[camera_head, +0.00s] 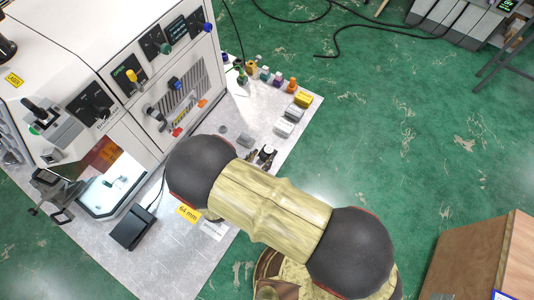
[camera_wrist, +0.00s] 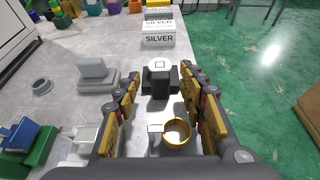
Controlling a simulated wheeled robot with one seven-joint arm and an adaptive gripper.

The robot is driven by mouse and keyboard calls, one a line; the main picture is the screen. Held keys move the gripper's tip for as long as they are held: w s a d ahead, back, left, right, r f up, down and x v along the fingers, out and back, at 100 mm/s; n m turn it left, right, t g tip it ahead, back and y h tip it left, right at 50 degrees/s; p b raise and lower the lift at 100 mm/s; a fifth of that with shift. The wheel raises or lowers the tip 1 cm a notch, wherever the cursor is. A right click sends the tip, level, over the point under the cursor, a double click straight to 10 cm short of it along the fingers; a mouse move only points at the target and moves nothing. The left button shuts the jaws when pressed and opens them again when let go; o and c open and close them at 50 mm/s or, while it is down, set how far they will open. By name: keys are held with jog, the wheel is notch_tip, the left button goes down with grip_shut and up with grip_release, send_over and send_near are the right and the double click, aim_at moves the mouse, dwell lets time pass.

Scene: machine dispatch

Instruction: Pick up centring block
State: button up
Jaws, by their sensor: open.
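Which piece is the centring block is not certain from the pictures. A dark block with an upright post and a pale square top (camera_wrist: 160,78) stands on the grey table between and just beyond my fingertips. It shows partly in the head view (camera_head: 267,150). A grey stepped block (camera_wrist: 97,72) sits left of my gripper, apart from it. My gripper (camera_wrist: 161,93) is open, one finger on each side of the view, with nothing clasped. In the head view my arm hides much of it. A gold-rimmed round part (camera_wrist: 176,132) lies nearer, between the fingers.
A grey ring (camera_wrist: 41,86) lies at left. Silver-labelled boxes (camera_wrist: 158,36) stand beyond the dark block. Green and blue blocks (camera_wrist: 28,147) are at lower left. The white machine (camera_head: 110,60) borders the table (camera_head: 180,255). Green floor lies to the right.

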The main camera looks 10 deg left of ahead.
jog(key=shift+w+d+f, duration=0.2)
jog(key=shift+w, duration=0.25)
jog(key=shift+c, duration=0.5)
grip_shut()
